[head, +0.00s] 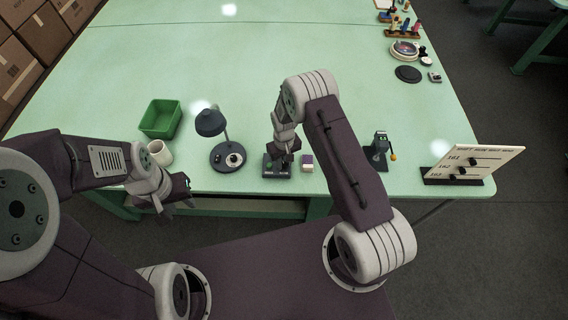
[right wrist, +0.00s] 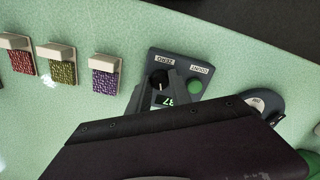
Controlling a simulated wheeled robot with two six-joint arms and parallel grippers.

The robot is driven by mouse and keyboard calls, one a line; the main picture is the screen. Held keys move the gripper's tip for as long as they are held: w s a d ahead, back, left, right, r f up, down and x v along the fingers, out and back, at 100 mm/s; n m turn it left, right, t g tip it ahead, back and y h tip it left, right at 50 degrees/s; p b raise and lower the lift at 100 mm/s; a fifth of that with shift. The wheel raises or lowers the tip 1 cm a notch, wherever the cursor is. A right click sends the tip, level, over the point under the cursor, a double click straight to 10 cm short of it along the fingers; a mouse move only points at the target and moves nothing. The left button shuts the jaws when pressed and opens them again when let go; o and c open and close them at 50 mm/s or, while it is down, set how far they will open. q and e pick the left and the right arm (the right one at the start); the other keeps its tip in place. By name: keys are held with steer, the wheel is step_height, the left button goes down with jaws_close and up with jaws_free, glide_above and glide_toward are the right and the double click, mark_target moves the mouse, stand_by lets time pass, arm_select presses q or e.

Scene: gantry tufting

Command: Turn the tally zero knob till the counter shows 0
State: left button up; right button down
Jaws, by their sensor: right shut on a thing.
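The tally counter (right wrist: 198,71) is a dark box with ZERO and COUNT labels, a black zero knob (right wrist: 159,78), a green count button (right wrist: 195,87) and a small green-digit display (right wrist: 166,100). The digits appear upside down and partly covered; they look like two digits, not a plain 0, but I cannot read them surely. In the head view the counter (head: 270,170) sits near the table's front edge. My right gripper (head: 284,160) points down over it, shut on the zero knob. My left gripper (head: 180,207) is open and empty, off the table's front edge.
A desk lamp (head: 211,122) stands left of the counter, with a white mug (head: 159,152) and green bin (head: 160,118) further left. Tufted samples in red (right wrist: 22,61), olive (right wrist: 62,73) and purple (right wrist: 104,81) lie beside the counter. The table's middle is clear.

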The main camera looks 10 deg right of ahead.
mark_target(284, 164)
steer(key=m+b, duration=0.2)
steer(key=m, duration=0.3)
steer(key=shift+m, duration=0.3)
steer(key=m+b, duration=0.1)
steer(key=m, duration=0.2)
steer(key=shift+m+b, duration=0.3)
steer(key=shift+m, duration=1.3)
steer(key=c, duration=1.2)
jaws_free()
steer(key=shift+o, duration=0.2)
steer(key=shift+r, duration=0.15)
step_height(284, 164, up, 9)
steer(key=b, duration=0.1)
